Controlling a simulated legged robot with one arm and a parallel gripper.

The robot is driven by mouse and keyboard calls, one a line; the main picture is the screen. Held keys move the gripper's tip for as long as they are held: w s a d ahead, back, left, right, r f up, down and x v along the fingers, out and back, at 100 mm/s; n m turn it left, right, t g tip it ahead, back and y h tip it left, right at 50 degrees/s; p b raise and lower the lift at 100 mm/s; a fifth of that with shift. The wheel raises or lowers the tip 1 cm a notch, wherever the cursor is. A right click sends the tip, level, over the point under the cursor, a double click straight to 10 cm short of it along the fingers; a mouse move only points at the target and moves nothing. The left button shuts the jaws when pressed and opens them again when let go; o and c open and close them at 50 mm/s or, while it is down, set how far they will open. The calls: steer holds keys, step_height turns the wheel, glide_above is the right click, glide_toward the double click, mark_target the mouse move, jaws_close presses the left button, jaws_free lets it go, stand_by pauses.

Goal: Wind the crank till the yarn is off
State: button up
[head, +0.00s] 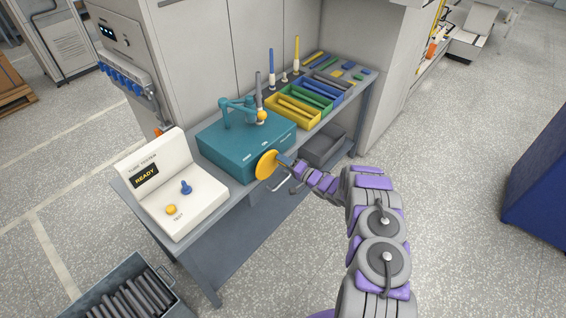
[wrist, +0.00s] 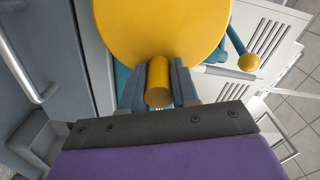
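The crank is a yellow disc (head: 267,165) on the front face of a teal box (head: 225,148). In the wrist view the disc (wrist: 160,25) fills the upper middle, with a yellow cylindrical handle (wrist: 158,82) sticking out toward me. My gripper (wrist: 160,85) has one finger on each side of this handle, and both appear to touch it. My gripper also shows at the disc in the head view (head: 285,162). A teal arm (head: 232,106) with a yellow ball (head: 261,116) stands on top of the box, beside a dark upright tube (head: 258,88). I cannot make out any yarn.
A white tube tester (head: 160,185) reading READY stands left of the box. Yellow (head: 292,114), green and blue trays of tubes stand to the right. A bin of dark tubes (head: 115,290) is on the floor at lower left. The floor at right is open up to a blue cabinet.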

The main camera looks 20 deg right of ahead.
steer(key=o, duration=0.4)
steer(key=shift+s+d, duration=0.1)
steer(key=p+v, duration=0.1)
steer(key=v, duration=1.6)
steer(key=shift+d+p, duration=0.1)
steer(key=shift+p, duration=0.3)
